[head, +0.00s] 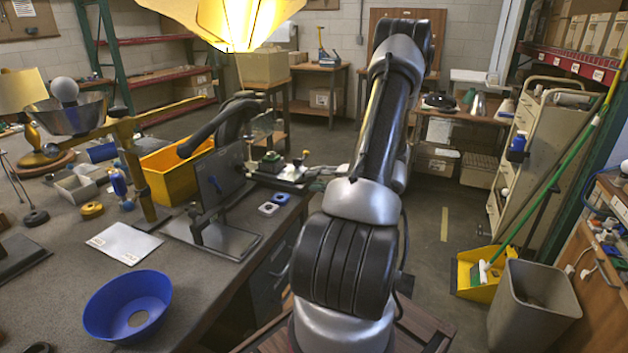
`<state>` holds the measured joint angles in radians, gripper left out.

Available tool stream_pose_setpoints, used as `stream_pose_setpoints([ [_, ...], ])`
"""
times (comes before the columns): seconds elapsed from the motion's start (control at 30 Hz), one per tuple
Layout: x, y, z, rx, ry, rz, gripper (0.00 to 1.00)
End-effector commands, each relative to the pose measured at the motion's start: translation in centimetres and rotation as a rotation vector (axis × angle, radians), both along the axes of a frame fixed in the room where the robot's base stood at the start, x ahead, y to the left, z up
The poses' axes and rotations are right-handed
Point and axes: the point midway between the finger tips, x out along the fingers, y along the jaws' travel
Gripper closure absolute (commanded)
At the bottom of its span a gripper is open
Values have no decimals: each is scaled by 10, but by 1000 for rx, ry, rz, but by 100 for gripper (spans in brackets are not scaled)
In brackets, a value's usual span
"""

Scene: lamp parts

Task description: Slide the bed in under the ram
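The press (222,122) stands on the far right part of the workbench, with a dark curved arm. What looks like its ram is near the front of that arm, and I cannot make it out clearly. The bed (292,181) appears to be the light, flat plate beside it, sticking out to the right toward my arm. My gripper (314,174) is at the bed's right end, partly hidden behind my arm. I cannot tell whether its fingers are closed or touching the bed.
A dark upright plate on a stand (220,178) is in front of the press. A yellow bin (168,172) is left of it. A blue bowl (128,306) and a white sheet (124,243) lie nearer. A lit yellow lampshade (236,25) hangs above.

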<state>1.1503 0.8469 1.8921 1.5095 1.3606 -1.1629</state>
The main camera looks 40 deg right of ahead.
Motion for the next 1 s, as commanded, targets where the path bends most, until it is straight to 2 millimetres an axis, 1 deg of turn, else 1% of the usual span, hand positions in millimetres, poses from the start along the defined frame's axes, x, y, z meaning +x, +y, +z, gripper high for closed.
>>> stream_pose_setpoints([
  [0.03, 4, 2, -1, 0, 0, 1, 67],
  [0.13, 9, 4, -2, 0, 0, -1, 67],
  [0.37, 11, 4, -3, 1, 0, -1, 67],
  [0.4, 11, 4, -3, 1, 0, -1, 69],
  [0.57, 11, 4, -2, 1, 0, -1, 98],
  [0.6, 11, 4, -2, 1, 0, -1, 100],
  [0.8, 11, 4, -3, 2, 1, -1, 100],
  [0.87, 14, 6, -3, 1, 1, 0, 100],
  [0.97, 30, 13, -2, 1, 1, 2, 100],
  [1.0, 39, 17, -3, 2, 1, 4, 100],
])
